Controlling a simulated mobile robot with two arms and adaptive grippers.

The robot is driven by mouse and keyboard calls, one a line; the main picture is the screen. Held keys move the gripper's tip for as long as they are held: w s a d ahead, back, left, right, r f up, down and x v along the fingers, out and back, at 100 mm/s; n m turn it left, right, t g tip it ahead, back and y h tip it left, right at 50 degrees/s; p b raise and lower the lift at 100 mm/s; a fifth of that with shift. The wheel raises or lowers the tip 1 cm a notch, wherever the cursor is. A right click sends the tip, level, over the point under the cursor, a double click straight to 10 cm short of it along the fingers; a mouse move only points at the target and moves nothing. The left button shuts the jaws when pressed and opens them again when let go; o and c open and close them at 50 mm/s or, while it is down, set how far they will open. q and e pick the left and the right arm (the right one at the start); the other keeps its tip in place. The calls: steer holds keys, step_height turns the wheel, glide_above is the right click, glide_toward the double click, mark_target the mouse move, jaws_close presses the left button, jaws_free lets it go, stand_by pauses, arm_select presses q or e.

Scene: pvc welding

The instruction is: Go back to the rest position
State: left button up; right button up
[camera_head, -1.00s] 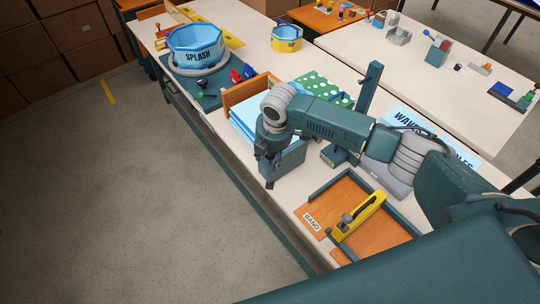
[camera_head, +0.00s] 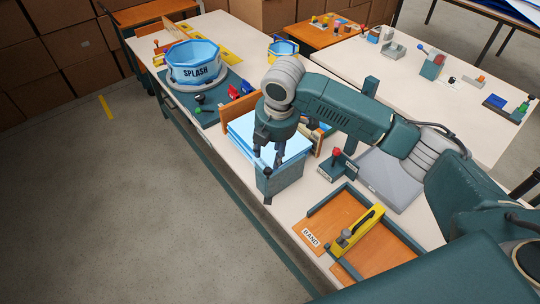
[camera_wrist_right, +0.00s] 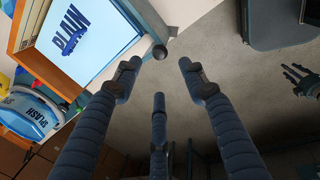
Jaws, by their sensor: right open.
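My right gripper (camera_head: 270,152) hangs above the table's near edge, fingers pointing down, beside a stack of light blue sheets (camera_head: 245,135). In the right wrist view its fingers (camera_wrist_right: 160,68) are spread with nothing between them. A black knob (camera_wrist_right: 160,52) shows just past the fingertips; it tops a lever on a grey-teal box (camera_head: 284,178) under the gripper. The wrist view also shows the sheet marked PLAIN (camera_wrist_right: 75,30). A small fingered shape (camera_wrist_right: 301,80) at that view's right edge looks like my left gripper; its opening is unclear. The head view does not show it.
A blue SPLASH pool (camera_head: 193,64) stands at the far left on a teal mat. A red-knobbed clamp (camera_head: 337,160) and a grey plate (camera_head: 390,180) lie behind. The floor at left is clear.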

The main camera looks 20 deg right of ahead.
stand_by(0.4)
steer(key=s+a+f+m+t+y, duration=0.1)
steer(key=s+a+f+m+y, duration=0.1)
steer(key=s+a+f+m, duration=0.4)
steer(key=s+a+f+m+y, duration=0.1)
steer(key=s+a+f, duration=0.25)
steer(key=s, duration=0.55)
steer(key=s+d+f+m+h, duration=0.2)
steer(key=s+d+m+h, duration=0.1)
steer(key=s+d+m, duration=0.95)
steer(key=s+f+n+g+b, duration=0.1)
steer(key=s+f+b, duration=0.1)
steer(key=f, duration=1.3)
steer(key=s+f+n+b, duration=0.1)
steer(key=s+f+b, duration=0.1)
steer(key=f, duration=1.4)
steer(key=s+d+f+g+b, duration=0.1)
steer(key=s+d+f+b, duration=0.1)
steer(key=s+f, duration=1.4)
step_height(320, 180, down, 2)
steer(key=shift+s+d+f+b, duration=0.2)
steer(key=shift+s+d+b, duration=0.15)
steer(key=shift+d, duration=0.2)
